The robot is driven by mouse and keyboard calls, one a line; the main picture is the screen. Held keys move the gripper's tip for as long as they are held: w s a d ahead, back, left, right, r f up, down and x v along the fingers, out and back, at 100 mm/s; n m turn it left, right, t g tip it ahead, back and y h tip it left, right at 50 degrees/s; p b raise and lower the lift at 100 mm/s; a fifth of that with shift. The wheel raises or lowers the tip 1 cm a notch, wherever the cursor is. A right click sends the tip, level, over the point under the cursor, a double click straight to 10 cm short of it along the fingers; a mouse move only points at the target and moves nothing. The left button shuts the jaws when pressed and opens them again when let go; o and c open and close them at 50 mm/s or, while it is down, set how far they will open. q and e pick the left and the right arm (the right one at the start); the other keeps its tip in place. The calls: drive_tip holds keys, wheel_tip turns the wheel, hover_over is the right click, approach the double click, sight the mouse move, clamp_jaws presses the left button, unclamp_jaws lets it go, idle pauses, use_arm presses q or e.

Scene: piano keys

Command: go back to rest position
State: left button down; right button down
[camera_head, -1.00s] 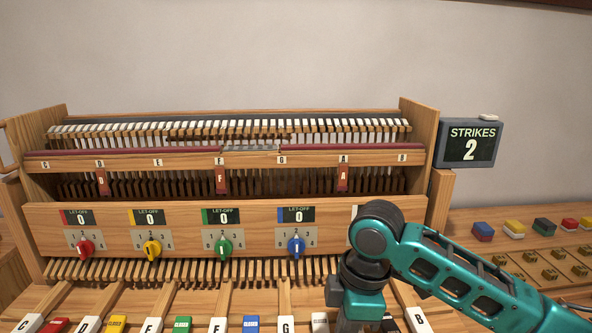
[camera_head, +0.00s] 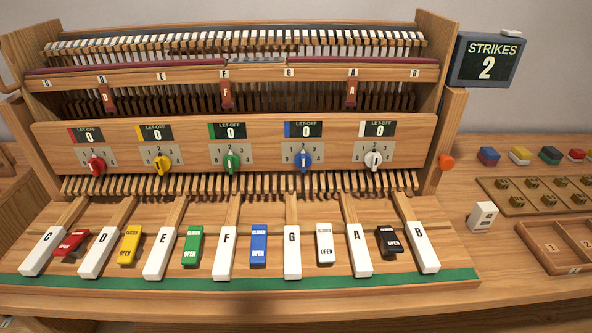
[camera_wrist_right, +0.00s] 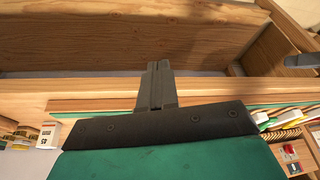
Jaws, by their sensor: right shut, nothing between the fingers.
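My right gripper (camera_wrist_right: 157,85) shows in the right wrist view with its grey fingers closed together and nothing between them. Wooden boards and the bench front lie beyond the fingers. No gripper shows in the head view. The piano key model (camera_head: 240,140) fills the head view, with white lettered keys such as C (camera_head: 43,251) and B (camera_head: 422,247) in front. Coloured open/closed switches, such as the green switch (camera_head: 193,246), sit between the keys. The strikes display (camera_head: 486,60) reads 2, and the let-off displays read 0.
At the right of the bench lie several coloured blocks such as a blue one (camera_head: 488,156), a wooden tray of brass pieces (camera_head: 495,196), a small white block (camera_head: 482,216) and a compartment tray (camera_head: 540,246). The space above the keys is clear.

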drive_tip(key=s+d+m+h, duration=0.2)
drive_tip(key=s+d, duration=0.2)
drive_tip(key=w+a+f+n+t+y, duration=0.1)
drive_tip(key=w+a+f+t+y, duration=0.1)
drive_tip(key=w+f+t, duration=0.5)
drive_tip(key=shift+w+a+f, duration=0.6)
drive_tip(key=shift+a+f, duration=0.05)
drive_tip(key=shift+f, duration=0.55)
